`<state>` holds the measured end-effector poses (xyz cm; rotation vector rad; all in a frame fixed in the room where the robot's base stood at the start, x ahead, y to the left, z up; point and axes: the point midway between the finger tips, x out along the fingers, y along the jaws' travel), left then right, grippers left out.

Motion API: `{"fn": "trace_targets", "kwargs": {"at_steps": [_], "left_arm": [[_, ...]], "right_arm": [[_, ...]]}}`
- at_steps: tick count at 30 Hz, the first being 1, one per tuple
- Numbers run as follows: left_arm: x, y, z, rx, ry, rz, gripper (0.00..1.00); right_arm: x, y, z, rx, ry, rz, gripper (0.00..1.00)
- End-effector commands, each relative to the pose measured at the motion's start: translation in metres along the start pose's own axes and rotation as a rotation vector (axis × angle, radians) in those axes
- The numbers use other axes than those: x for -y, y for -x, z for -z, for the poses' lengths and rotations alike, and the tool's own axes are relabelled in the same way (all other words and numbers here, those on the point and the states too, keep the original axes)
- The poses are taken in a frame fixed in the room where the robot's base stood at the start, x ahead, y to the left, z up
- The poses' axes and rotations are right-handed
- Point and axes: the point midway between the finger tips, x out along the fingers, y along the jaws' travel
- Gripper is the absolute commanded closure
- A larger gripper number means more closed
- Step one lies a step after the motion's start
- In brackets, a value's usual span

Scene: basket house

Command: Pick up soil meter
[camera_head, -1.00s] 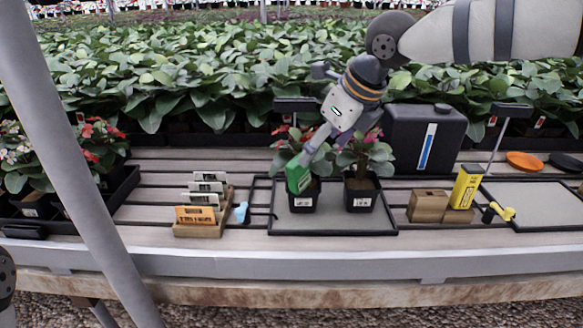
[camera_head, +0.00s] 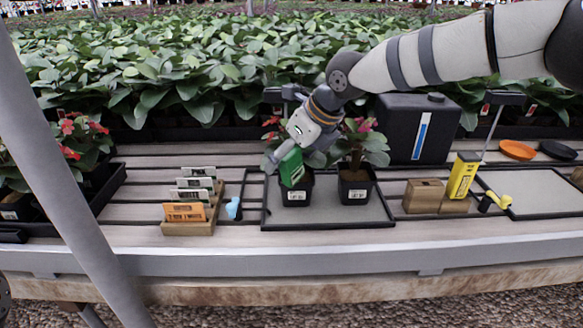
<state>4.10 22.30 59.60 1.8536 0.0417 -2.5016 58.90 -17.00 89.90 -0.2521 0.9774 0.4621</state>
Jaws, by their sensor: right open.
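A green box-shaped device (camera_head: 291,167) stands slightly tilted at the left potted plant, above its black pot (camera_head: 297,192). My right gripper (camera_head: 278,160) is open and reaches down from the upper right, its fingers close around or beside the device. Whether they touch it I cannot tell. A yellow labelled device (camera_head: 462,178) stands upright at a wooden block (camera_head: 454,204) on the right, away from the gripper. The frames do not settle which of the two is the soil meter. My left gripper is out of view.
A second potted plant (camera_head: 356,188) shares the dark-rimmed tray (camera_head: 330,217). A wooden card holder (camera_head: 188,229) and a light blue item (camera_head: 234,208) are to the left. A black canister (camera_head: 397,142) stands behind. A yellow-and-black tool (camera_head: 495,202) lies at right.

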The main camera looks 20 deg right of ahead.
Motion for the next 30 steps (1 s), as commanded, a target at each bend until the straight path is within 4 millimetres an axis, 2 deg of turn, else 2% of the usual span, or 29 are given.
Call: {"fn": "trace_targets", "kwargs": {"at_steps": [1,8,11,14,15,21,23,30], "left_arm": [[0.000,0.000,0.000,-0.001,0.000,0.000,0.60],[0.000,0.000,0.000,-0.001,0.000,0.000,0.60],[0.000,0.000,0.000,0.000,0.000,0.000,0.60],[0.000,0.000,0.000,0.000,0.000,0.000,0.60],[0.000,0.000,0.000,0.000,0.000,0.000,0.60],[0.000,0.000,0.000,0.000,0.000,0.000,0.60],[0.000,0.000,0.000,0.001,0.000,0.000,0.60],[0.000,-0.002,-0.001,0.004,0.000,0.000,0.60]], "right_arm": [[0.000,0.001,0.000,0.001,0.000,0.000,0.28],[0.000,0.001,0.000,0.000,0.000,0.000,0.81],[0.000,0.000,0.000,-0.001,0.000,-0.001,0.86],[-0.001,0.000,0.001,-0.002,0.000,-0.001,0.86],[-0.001,0.000,0.001,-0.002,0.000,-0.001,0.91],[-0.001,0.002,-0.001,-0.001,0.000,-0.001,0.91],[-0.001,0.010,-0.007,0.002,0.000,-0.001,0.91],[0.000,0.061,-0.040,0.003,0.000,0.001,0.91]]}}
